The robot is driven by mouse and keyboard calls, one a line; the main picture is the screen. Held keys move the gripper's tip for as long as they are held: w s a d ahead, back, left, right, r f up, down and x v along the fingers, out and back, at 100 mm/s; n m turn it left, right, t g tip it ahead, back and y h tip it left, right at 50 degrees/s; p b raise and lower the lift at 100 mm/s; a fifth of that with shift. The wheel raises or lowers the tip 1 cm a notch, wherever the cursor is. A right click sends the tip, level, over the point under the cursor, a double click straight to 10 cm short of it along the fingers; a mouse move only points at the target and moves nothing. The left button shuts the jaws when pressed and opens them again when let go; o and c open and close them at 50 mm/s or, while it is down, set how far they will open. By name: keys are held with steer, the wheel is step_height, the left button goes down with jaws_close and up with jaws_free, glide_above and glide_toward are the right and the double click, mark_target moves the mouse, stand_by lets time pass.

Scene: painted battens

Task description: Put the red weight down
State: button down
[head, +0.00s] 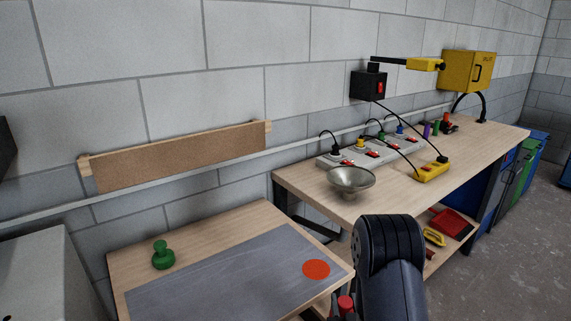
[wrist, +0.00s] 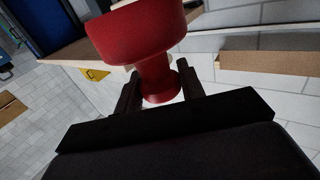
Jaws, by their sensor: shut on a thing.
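The red weight (wrist: 138,35) fills the upper middle of the wrist view. My gripper (wrist: 160,92) is shut on its narrower stem, with one dark finger on each side. In the head view, only the top of the red weight (head: 345,304) shows at the bottom edge, beside my dark arm; most of it is hidden or out of frame. It is in front of the right end of the low table (head: 190,233). I cannot tell its height above the table. A flat red-orange disc (head: 316,269) lies on the grey mat (head: 230,276), near its right end.
A green weight (head: 162,256) stands at the left of the low table. The mat is otherwise bare. A metal bowl (head: 351,180) sits at the near end of the workbench (head: 315,184), with power strips behind it. A brown board (head: 180,158) is on the wall.

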steer(key=shift+w+r+p, duration=0.25)
steer(key=shift+r+p, duration=0.7)
steer(key=shift+r, duration=0.15)
steer(key=s+f, duration=0.3)
steer(key=f, duration=0.2)
steer(key=shift+s, duration=0.35)
steer(key=shift+s+f, duration=0.2)
steer(key=shift+s, duration=0.15)
